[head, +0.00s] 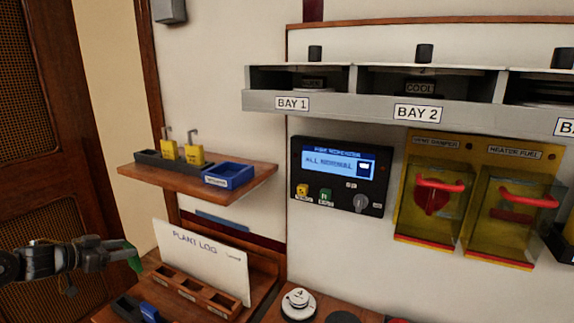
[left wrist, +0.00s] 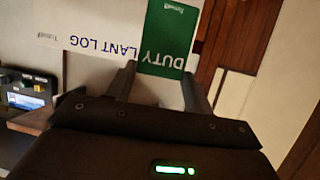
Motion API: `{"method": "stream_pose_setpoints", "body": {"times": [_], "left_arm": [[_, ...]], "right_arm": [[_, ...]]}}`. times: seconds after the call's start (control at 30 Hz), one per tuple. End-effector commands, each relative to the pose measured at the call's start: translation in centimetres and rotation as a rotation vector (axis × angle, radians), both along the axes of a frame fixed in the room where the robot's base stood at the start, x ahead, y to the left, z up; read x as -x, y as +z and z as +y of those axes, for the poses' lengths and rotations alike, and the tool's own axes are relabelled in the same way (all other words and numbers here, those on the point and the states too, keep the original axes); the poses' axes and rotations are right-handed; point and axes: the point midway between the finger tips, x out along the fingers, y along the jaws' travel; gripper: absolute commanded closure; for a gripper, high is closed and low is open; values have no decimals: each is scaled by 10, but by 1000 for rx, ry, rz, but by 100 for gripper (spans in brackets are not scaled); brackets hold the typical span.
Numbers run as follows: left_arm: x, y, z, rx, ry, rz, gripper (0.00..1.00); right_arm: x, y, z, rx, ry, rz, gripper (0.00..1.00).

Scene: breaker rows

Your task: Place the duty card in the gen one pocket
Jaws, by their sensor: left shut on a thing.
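The green duty card (left wrist: 168,38) is in my left gripper (head: 122,251), with its white DUTY lettering showing in the left wrist view. In the head view only a small green part of the card (head: 134,259) shows, at the fingertips. The gripper is shut on it and holds it at the left, beside the white PLANT LOG sheet (head: 203,258). I cannot pick out a pocket labelled gen one in either view. My right gripper is not in view.
A wooden tray with several compartments (head: 195,293) sits below the log sheet. A shelf (head: 245,190) above carries yellow padlocks (head: 193,154) and a blue bin (head: 229,175). A control panel (head: 340,175) and yellow guarded switches (head: 435,200) are to the right.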

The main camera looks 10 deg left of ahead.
Motion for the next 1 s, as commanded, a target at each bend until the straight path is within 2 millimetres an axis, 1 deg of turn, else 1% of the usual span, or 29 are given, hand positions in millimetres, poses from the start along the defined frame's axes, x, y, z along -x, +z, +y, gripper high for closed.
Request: {"method": "stream_pose_setpoints", "body": {"times": [0.03, 0.07, 0.1, 0.17, 0.2, 0.27, 0.3, 0.37, 0.4, 0.5, 0.6, 0.73, 0.83, 1.0], "left_arm": [[3, -6, -27, 8, -45, -1, 71], [5, -8, -42, 7, -68, -2, 71], [10, -13, -64, 8, -108, -3, 71], [18, -18, -99, 9, -169, -5, 71], [25, -22, -123, 8, -211, -6, 71], [38, -25, -159, 9, -275, -8, 71], [48, -28, -181, 8, -315, -9, 71], [63, -30, -212, 6, -371, -9, 71], [74, -31, -232, 7, -406, -10, 71], [100, -32, -272, 4, -473, -10, 71], [121, -32, -302, 1, -518, -8, 71], [137, -30, -327, 1, -543, -5, 71], [141, -36, -334, 2, -539, 0, 71], [142, -39, -333, -2, -540, 1, 71]], "right_arm": [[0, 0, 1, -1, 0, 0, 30], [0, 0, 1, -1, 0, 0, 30], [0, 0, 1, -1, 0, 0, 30], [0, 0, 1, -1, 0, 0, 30], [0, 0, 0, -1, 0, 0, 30], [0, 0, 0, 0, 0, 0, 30], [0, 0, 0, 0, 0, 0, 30], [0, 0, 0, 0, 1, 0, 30], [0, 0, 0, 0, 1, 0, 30], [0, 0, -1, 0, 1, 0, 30], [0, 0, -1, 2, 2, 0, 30], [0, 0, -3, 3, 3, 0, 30], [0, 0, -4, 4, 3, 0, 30], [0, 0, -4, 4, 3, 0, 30]]}}
